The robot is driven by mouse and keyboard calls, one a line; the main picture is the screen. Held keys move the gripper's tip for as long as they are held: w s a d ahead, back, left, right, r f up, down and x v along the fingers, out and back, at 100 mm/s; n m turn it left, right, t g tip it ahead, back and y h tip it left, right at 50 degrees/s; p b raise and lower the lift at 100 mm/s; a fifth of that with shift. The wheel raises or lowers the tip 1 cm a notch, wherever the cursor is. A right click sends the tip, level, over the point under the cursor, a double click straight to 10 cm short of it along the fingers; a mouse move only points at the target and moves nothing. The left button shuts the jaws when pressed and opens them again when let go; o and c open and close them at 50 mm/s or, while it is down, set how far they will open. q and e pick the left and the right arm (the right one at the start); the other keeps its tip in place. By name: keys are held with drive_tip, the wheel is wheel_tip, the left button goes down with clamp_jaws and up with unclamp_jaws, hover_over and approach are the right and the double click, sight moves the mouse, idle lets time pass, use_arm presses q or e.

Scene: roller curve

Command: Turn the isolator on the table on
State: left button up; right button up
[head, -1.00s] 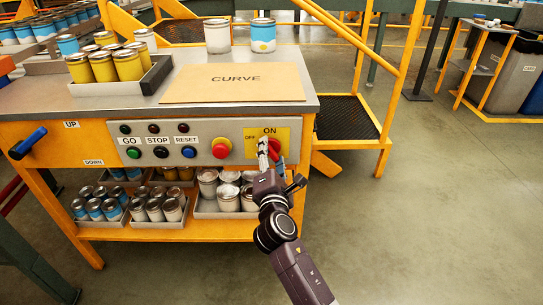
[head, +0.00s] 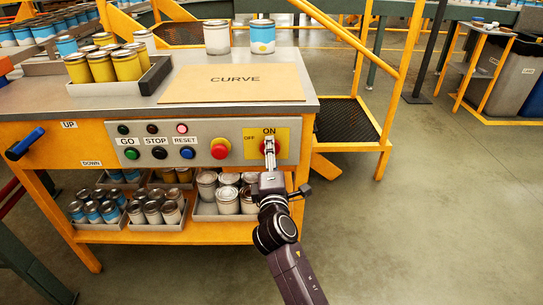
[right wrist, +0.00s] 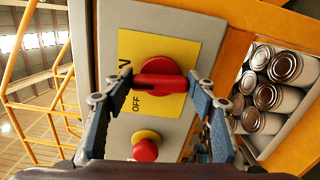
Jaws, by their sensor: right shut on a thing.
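The isolator is a red rotary switch (right wrist: 160,82) on a yellow plate (right wrist: 165,110) marked OFF and ON, on the grey front panel. In the right wrist view its handle lies across the picture, its left end toward the ON side, seen from the head as upright. My right gripper (head: 269,143) is at the switch and hides part of it in the head view. In the right wrist view its fingers are closed about the two ends of the handle. My left gripper is not in view.
Beside the switch is a red stop button (head: 221,149) on yellow. GO, STOP and RESET buttons sit further left; the lamp (head: 182,129) above RESET glows pink. Cans in trays (head: 222,213) stand on the shelf below. A blue-handled lever (head: 27,143) is at far left.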

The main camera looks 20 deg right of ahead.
drive_tip(key=o, duration=1.2)
drive_tip(key=shift+c, duration=0.2)
drive_tip(key=v, duration=0.7)
drive_tip(key=shift+s, duration=0.25)
